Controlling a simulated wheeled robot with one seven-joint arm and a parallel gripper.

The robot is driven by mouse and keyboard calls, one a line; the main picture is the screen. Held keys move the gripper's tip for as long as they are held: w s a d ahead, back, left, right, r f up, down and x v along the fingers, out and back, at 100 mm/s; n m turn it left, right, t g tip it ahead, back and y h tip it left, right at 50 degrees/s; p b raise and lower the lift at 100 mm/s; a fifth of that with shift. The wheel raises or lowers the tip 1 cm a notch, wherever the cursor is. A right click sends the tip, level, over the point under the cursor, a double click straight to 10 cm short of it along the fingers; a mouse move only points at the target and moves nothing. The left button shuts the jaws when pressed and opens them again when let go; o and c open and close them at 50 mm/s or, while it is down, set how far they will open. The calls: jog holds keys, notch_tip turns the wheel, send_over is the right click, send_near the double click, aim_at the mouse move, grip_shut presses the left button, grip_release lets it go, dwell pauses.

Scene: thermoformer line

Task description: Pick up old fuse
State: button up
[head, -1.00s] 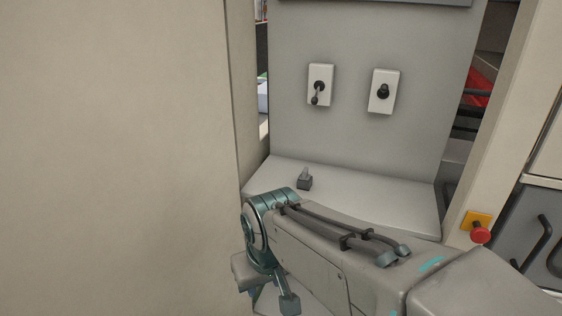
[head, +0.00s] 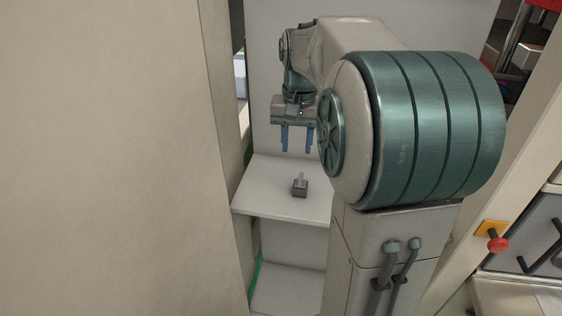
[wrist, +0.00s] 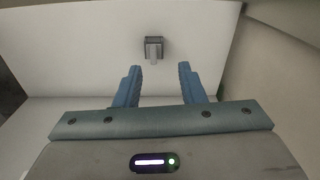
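The old fuse (head: 300,187) is a small dark grey block with a lighter upright tab. It stands on the light grey shelf (head: 268,203) near its middle. It also shows in the wrist view (wrist: 154,47), beyond the fingertips and roughly between them. My gripper (head: 297,151) has two blue fingers pointing down, above the fuse and apart from it. In the wrist view my gripper (wrist: 158,70) is open, with nothing between its fingers.
A beige wall panel (head: 105,160) stands close on the left of the shelf. A grey back panel (head: 265,60) rises behind it. A red knob on a yellow plate (head: 495,238) sits at the right. A lower ledge (head: 290,290) lies beneath the shelf.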

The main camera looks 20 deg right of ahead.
aim_at(301, 176)
jog(key=shift+m, duration=0.5)
jog(key=d+f, duration=0.1)
jog(key=f, duration=0.3)
jog(key=w+d+f+p, duration=0.1)
jog(key=f, duration=0.3)
jog(key=w+f, duration=0.1)
jog(key=f, duration=0.3)
jog(key=shift+w+d+f, duration=0.15)
jog(key=shift+w+d, duration=0.05)
jog(key=shift+d, duration=0.2)
jog(key=shift+c, duration=0.3)
grip_shut()
